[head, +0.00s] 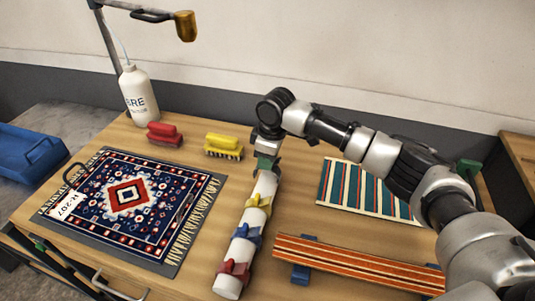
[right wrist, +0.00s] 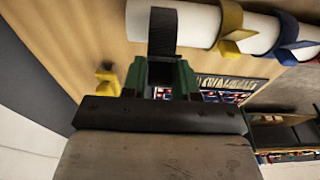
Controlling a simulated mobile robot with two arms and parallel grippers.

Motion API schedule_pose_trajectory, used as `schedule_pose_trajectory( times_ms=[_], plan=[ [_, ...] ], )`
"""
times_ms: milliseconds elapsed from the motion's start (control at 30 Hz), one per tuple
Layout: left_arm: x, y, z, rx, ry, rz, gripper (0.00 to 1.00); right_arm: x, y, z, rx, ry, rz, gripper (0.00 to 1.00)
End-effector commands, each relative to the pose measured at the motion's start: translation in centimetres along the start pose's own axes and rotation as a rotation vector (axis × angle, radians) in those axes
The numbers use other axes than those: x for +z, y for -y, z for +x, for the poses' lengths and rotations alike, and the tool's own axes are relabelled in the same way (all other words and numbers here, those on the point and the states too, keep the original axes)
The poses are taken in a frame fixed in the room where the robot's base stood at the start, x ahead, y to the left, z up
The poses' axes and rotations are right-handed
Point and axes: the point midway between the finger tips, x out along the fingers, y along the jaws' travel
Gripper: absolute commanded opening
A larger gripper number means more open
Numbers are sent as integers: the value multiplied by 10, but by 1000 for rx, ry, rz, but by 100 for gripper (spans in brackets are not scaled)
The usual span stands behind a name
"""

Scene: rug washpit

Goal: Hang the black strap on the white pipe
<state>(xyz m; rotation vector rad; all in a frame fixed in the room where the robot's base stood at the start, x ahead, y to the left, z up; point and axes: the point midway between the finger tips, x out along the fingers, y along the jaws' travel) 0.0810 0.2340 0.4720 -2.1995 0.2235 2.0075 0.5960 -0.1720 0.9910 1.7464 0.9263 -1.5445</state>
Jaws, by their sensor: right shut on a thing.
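The white pipe (head: 246,225) lies above the wooden table in the head view, with yellow, blue and red straps around it. My right gripper (head: 266,165) is at the pipe's far end, pointing down. In the right wrist view my right gripper (right wrist: 162,75) is shut on the black strap (right wrist: 163,32). The strap stands out from between the green fingers and crosses in front of the white pipe (right wrist: 195,22), left of the yellow strap (right wrist: 229,22). Whether it touches or goes around the pipe is hidden. My left gripper is not in view.
A patterned rug (head: 90,215) lies left of the pipe, a striped rug (head: 340,190) right. An orange striped piece (head: 345,262) lies in front right. Red (head: 164,134) and yellow (head: 224,146) brushes and a white bottle (head: 138,95) stand at the back.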

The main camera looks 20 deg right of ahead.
Motion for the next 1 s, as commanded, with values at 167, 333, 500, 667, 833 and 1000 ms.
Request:
schedule_pose_trajectory(
  times_ms=[167, 333, 500, 667, 833, 1000],
  plan=[
    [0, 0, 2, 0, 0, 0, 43, 2, 0, 16, -3, 1, 1, 6],
    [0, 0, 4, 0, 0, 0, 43, 4, 0, 30, -3, 2, 0, 6],
    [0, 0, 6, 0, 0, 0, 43, 5, 0, 41, -2, 1, 1, 6],
    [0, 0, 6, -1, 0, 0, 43, 6, 0, 47, -1, 1, 1, 6],
    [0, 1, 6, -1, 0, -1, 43, 6, 0, 47, -1, 0, 0, 6],
    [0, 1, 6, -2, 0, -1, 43, 6, 0, 47, -1, 0, 0, 38]
  ],
)
